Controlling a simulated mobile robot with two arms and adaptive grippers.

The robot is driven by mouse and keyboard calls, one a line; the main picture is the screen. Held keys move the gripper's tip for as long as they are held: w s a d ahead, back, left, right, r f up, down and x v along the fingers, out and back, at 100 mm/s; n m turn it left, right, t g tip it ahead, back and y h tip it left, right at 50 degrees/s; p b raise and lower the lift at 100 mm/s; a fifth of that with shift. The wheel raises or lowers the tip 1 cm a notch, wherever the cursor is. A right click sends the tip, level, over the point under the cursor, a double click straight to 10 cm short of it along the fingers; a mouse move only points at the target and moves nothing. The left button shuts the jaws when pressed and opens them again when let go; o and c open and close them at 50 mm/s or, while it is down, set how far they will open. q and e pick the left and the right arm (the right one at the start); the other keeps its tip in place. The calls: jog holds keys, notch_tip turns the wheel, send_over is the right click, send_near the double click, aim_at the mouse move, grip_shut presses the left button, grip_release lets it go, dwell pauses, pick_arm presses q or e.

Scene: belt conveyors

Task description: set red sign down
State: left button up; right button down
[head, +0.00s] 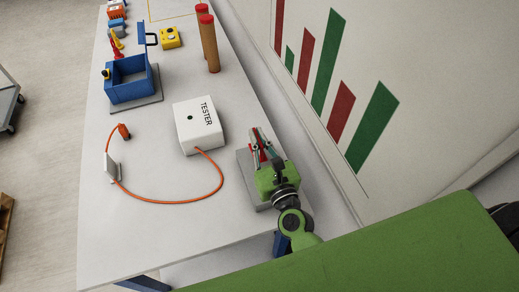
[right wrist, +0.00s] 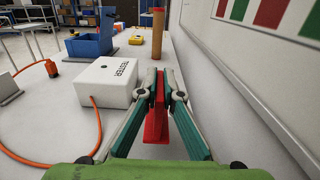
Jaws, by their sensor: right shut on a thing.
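My right gripper (head: 258,145) is shut on the red sign (right wrist: 156,122), above the white table near its right edge. In the right wrist view the sign stands between the two fingers (right wrist: 158,90), with a wider red foot below them. In the head view only a sliver of red shows, the rest being hidden by the gripper. A grey plate (head: 247,180) lies on the table under the gripper. I cannot tell whether the sign touches it. My left gripper is not in view.
A white TESTER box (head: 198,127) stands left of the gripper, with an orange cable (head: 190,201) looping across the table (head: 130,235). Farther back are a blue open box (head: 130,92), two brown cylinders with red tops (head: 210,48) and a yellow box (head: 170,38). A wall runs along the right.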

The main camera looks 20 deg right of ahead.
jog(key=shift+w+f, duration=0.1)
jog(key=shift+f, duration=0.15)
jog(key=shift+w+d+f, duration=0.1)
jog(key=shift+w+f, duration=0.05)
jog(key=shift+f, duration=0.05)
jog(key=f+b, duration=0.3)
jog(key=b, duration=0.1)
jog(key=shift+w+d+f, duration=0.2)
jog(key=shift+d+f, duration=0.05)
jog(key=shift+f, duration=0.1)
jog(key=shift+r, duration=0.15)
jog(key=c, duration=2.2)
grip_release()
